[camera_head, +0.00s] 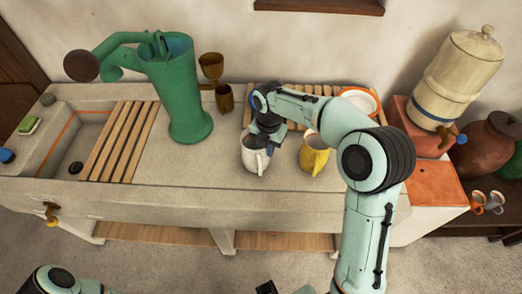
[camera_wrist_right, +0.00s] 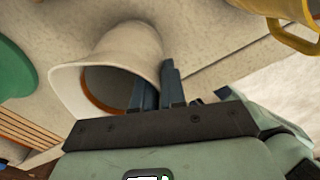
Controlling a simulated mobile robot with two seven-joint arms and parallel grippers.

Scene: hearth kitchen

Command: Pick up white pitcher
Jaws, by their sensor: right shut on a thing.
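The white pitcher (camera_head: 253,154) stands upright on the stone counter in the head view, left of a yellow pitcher (camera_head: 314,155). My right gripper (camera_head: 268,137) reaches down to it from above at its rim. In the right wrist view, the white pitcher (camera_wrist_right: 133,43) shows its wide mouth and brown-orange inside. The blue-grey fingers of my right gripper (camera_wrist_right: 158,88) are shut on the pitcher's wall at the right of the mouth.
A green hand pump (camera_head: 184,95) and brown cups (camera_head: 224,98) stand left of the pitchers. A slatted rack (camera_head: 305,90) with a plate (camera_head: 360,100) lies behind. A sink (camera_head: 80,140) is at left, and a large beige dispenser (camera_head: 455,75) at right. Bare counter lies left of the white pitcher.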

